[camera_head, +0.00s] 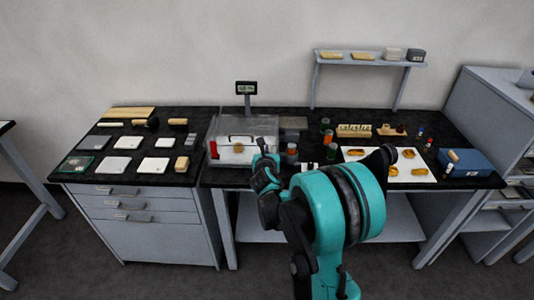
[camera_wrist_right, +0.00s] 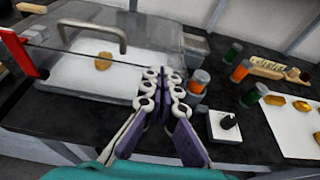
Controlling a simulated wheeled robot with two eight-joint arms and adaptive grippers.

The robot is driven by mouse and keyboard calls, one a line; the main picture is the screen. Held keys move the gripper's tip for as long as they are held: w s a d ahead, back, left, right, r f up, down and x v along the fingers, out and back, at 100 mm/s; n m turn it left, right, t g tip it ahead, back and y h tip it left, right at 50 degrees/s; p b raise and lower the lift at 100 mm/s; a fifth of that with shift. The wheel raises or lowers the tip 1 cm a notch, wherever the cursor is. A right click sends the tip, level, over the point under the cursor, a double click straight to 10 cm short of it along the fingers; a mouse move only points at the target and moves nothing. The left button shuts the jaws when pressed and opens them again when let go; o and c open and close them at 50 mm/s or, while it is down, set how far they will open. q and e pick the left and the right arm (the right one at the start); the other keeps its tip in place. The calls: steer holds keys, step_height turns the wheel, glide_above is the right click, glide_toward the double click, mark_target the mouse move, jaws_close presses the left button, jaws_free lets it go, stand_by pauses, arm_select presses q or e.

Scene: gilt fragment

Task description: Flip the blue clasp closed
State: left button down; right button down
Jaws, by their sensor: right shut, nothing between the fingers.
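I cannot make out a blue clasp in either view. A clear case (camera_head: 262,124) with a grey handle stands on the dark bench, and a gold fragment (camera_wrist_right: 103,61) lies on the white floor inside it. A red part (camera_wrist_right: 18,54) is at the case's left end in the wrist view. My right gripper (camera_head: 262,158) is shut and empty at the case's front right, partly covering it in the head view. In the wrist view its fingers (camera_wrist_right: 165,85) overlap the case's front right corner; I cannot tell whether they touch. My left gripper is out of view.
A white sheet with gold pieces (camera_head: 411,172) and a blue box (camera_head: 478,163) are farther right.

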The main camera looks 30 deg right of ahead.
steer(key=shift+w+d+r, duration=0.15)
steer(key=shift+w+d, duration=0.1)
steer(key=shift+w, duration=0.1)
steer(key=shift+r, duration=0.2)
steer(key=shift+r+p, duration=0.6)
steer(key=shift+r, duration=0.05)
